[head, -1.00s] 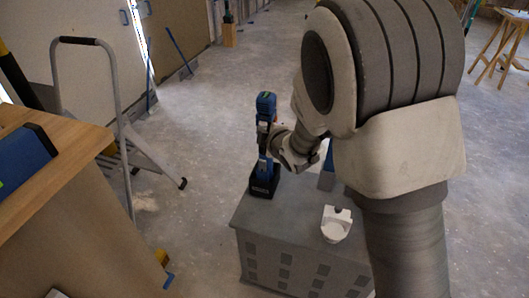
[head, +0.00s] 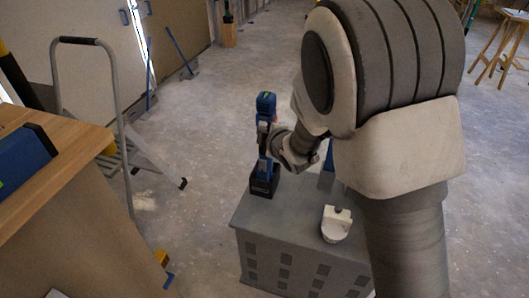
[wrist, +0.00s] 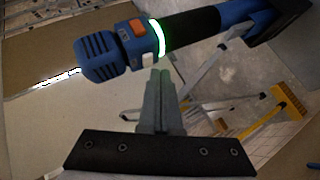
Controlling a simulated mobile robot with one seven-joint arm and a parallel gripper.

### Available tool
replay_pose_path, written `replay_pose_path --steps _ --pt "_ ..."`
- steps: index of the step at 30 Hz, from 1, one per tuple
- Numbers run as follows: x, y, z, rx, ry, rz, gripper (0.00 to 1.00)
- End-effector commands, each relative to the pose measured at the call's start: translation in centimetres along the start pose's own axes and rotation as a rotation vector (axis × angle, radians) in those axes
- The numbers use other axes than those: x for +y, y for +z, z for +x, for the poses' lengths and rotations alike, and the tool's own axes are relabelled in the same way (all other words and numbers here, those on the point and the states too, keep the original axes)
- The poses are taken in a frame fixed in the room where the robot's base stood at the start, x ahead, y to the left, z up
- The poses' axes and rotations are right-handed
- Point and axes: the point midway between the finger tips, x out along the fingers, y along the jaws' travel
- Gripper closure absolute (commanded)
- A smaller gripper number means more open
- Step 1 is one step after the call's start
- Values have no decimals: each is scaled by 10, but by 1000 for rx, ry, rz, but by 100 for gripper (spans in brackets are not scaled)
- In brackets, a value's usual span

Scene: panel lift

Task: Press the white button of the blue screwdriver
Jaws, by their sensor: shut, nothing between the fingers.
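The blue screwdriver (head: 265,103) stands upright in its black base on the grey cabinet (head: 285,215). In the wrist view its blue and black body (wrist: 165,36) crosses the top, with a glowing green ring and an orange button (wrist: 138,27). A small white button (wrist: 148,59) shows on its lower side, close to my fingertips. My gripper (wrist: 160,74) is shut and empty, its fingers pointing at the screwdriver just beside this button. I cannot tell whether they touch it. In the head view my wrist is right of the screwdriver and the fingers are hard to make out.
A white object (head: 336,224) stands on the cabinet's front right. Another blue item (head: 327,178) is partly hidden behind my arm. A wooden workbench (head: 75,150) and a metal stepladder (head: 118,120) stand on the left. The floor behind the cabinet is mostly clear.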

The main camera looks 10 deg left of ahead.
Motion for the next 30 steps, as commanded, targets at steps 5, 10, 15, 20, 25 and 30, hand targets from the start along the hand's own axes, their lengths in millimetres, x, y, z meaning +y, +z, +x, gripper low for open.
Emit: replay_pose_path --steps 5,10,15,20,25,30 --pt "0 0 0 0 0 0 100" --pt "0 0 0 0 0 0 100" --pt "2 3 4 -1 1 0 100" --pt "4 5 6 0 0 0 100" --pt "4 5 6 0 0 0 100" --pt "5 5 7 0 0 0 100"
